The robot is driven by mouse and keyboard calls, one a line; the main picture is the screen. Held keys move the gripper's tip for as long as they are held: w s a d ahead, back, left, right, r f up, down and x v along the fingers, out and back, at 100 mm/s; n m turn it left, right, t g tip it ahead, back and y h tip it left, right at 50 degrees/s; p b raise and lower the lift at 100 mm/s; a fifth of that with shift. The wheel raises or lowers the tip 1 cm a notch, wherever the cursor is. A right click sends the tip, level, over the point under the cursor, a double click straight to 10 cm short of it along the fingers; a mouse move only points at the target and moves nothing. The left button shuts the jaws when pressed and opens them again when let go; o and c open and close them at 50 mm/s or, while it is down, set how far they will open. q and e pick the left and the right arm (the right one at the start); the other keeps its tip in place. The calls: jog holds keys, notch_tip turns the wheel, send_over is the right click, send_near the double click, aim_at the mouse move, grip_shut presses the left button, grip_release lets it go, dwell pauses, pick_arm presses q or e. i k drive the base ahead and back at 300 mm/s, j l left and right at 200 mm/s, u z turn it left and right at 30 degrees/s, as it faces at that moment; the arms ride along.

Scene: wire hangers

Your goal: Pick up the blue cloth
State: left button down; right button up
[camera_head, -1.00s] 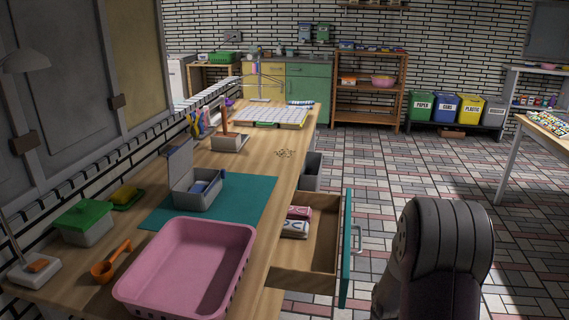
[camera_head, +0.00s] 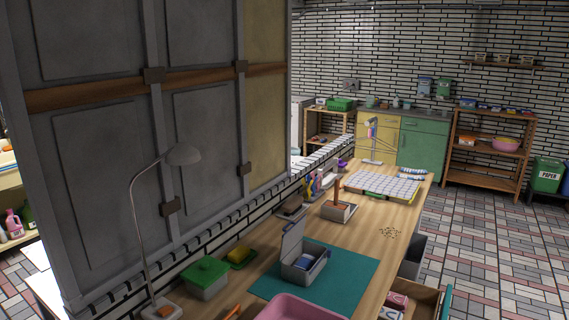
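A grey box (camera_head: 292,273) with its lid raised stands on a teal mat (camera_head: 345,285) on the workbench. A small blue item (camera_head: 307,263) shows inside the box; it may be the blue cloth, but it is too small to tell. Neither of my grippers is in view.
A pink basket (camera_head: 296,309) is cut off at the bottom edge. An open drawer (camera_head: 424,297) holds rolled items at lower right. A green-lidded container (camera_head: 206,276), a yellow sponge (camera_head: 238,254) and a lamp (camera_head: 183,155) stand along the left. Bare bench (camera_head: 372,252) lies beyond the mat.

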aim_at(307, 261)
jog(key=l+z, duration=0.3)
jog(key=l, duration=0.4)
jog(key=l+z, duration=0.25)
jog(key=l, duration=0.45)
